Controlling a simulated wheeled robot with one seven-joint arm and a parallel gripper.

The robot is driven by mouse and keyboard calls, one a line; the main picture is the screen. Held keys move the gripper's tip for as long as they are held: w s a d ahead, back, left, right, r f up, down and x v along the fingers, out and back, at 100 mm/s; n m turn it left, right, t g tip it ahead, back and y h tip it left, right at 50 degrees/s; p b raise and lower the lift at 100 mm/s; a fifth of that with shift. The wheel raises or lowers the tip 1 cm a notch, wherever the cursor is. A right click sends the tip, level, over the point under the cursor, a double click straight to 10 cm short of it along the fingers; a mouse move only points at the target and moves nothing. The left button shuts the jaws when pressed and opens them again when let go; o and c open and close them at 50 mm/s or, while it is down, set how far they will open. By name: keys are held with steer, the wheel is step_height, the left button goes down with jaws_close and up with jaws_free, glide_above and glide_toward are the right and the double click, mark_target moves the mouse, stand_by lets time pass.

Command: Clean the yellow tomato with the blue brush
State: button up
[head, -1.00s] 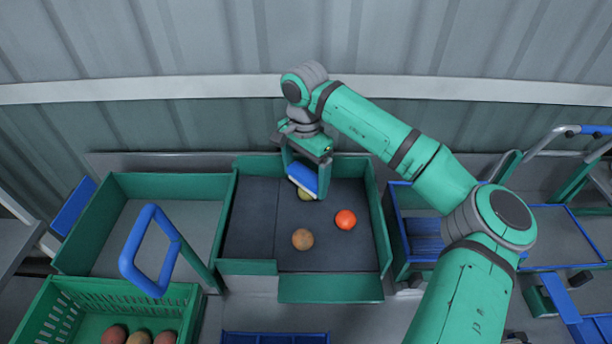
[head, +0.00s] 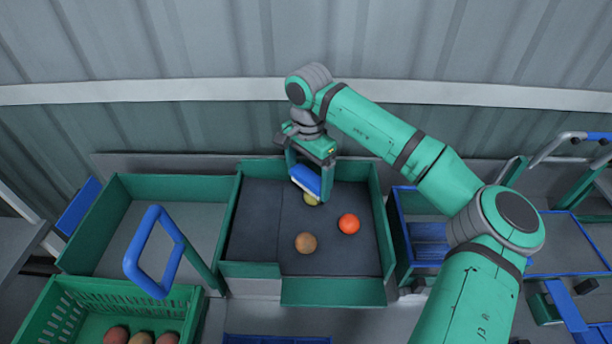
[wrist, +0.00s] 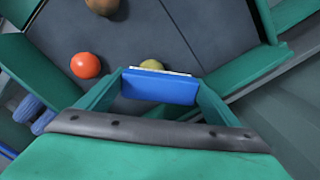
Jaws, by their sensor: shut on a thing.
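My gripper (head: 310,178) is shut on the blue brush (head: 304,180), which sits between its two fingers. The brush also shows in the wrist view (wrist: 158,88), with a thin pale strip along its far edge. The yellow tomato (head: 311,199) lies on the dark floor of the green-walled tray (head: 334,292), just under and beside the brush. I cannot tell whether brush and tomato touch.
In the same tray lie a red-orange tomato (head: 349,223) and a brownish one (head: 306,243). An empty green tray (head: 150,186) stands at left, a green crate (head: 62,300) with brownish tomatoes at front left. A blue loop handle (head: 155,252) rises nearby. A blue-edged bin (head: 402,262) is at right.

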mark_target(317, 183)
steer(key=shift+s+d+f, duration=0.15)
steer(key=shift+s+d, duration=0.4)
steer(key=shift+s, duration=0.05)
steer(key=shift+s+d+f, duration=0.15)
steer(key=shift+s+d, duration=0.35)
steer(key=shift+s, duration=0.1)
steer(key=shift+c, duration=0.4)
steer(key=shift+w+a, duration=0.1)
steer(key=shift+a, duration=0.05)
steer(key=shift+w+a+r, duration=0.1)
steer(key=shift+w+a, duration=1.35)
steer(key=shift+w, duration=0.15)
steer(key=shift+d, duration=0.1)
steer(key=shift+s+d, duration=1.5)
steer(key=shift+s, duration=0.05)
steer(key=shift+w+a, duration=0.1)
steer(key=shift+w+a, duration=1.4)
steer(key=shift+a, duration=0.1)
